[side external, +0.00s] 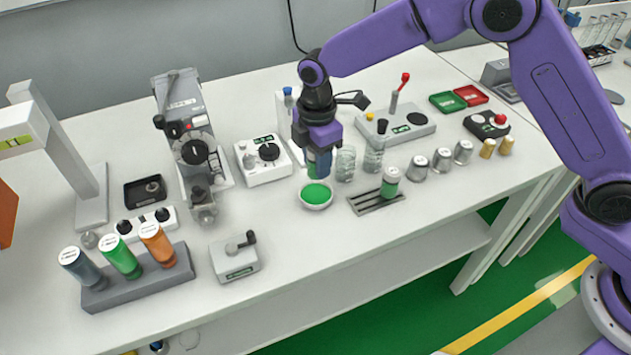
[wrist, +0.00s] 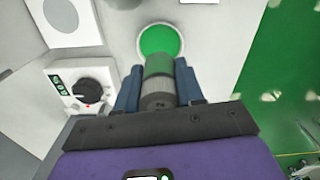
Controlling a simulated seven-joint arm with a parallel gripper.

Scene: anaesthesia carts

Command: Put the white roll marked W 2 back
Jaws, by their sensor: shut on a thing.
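My gripper (side external: 319,165) is shut on a green-banded, grey-ended cylinder (wrist: 158,85), which shows between the two blue fingers (wrist: 158,70) in the wrist view. In the side view it is mostly hidden by the fingers. The cylinder is held just above and behind a white dish with a green inside (side external: 316,194); the dish also shows past the fingertips in the wrist view (wrist: 160,40). A similar roll with a pale top and green band (side external: 390,183) stands upright in a grey slotted rack (side external: 363,203) to the right. No W 2 mark is legible on either.
Clear glass jars (side external: 345,163) stand close to the right of my gripper, with several metal cups further right. A white dial box (side external: 263,158) is to the left. The bench front, before the dish, is clear.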

